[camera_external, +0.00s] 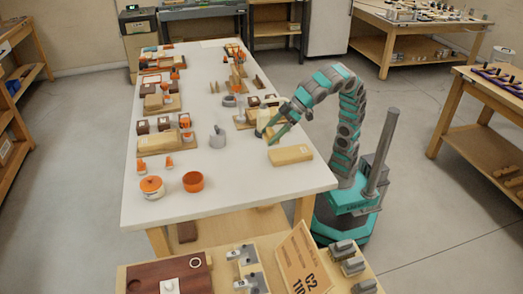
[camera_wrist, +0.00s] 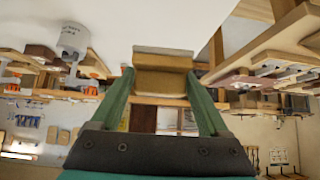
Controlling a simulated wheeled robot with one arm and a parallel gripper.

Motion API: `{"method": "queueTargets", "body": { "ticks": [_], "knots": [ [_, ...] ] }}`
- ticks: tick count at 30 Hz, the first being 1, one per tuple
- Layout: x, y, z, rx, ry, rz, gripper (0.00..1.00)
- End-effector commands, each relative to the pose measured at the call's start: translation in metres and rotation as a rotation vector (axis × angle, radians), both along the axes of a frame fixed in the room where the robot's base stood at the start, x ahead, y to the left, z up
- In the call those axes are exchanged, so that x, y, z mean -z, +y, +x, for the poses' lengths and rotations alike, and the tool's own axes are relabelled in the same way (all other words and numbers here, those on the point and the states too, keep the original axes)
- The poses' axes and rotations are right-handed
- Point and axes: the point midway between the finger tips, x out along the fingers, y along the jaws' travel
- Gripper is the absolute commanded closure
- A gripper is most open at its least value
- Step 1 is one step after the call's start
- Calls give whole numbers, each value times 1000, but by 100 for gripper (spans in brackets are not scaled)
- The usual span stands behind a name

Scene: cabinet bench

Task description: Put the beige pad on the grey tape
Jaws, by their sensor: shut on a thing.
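My gripper (camera_external: 265,137) is shut on a beige pad (camera_wrist: 162,62), a block seen between the two green fingers in the wrist view. In the external view the gripper is over the right part of the white table, and the held pad is hard to make out there. A dark grey ring that looks like the grey tape (camera_external: 229,100) lies flat on the table, farther back and left of my gripper. I cannot pick the ring out in the wrist view.
A larger beige block (camera_external: 291,155) lies near the table's right edge, just below my gripper. A grey cylinder with a stem (camera_external: 217,140) stands left of my gripper. The front-middle table is clear.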

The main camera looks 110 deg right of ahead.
Motion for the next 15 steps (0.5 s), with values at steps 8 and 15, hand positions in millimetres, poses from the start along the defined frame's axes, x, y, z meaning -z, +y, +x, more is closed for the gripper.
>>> {"method": "queueTargets", "body": {
  "ticks": [8,15],
  "knots": [
    [-28,0,1,1,0,-1,76],
    [-41,0,1,1,1,-1,76]
  ]
}}
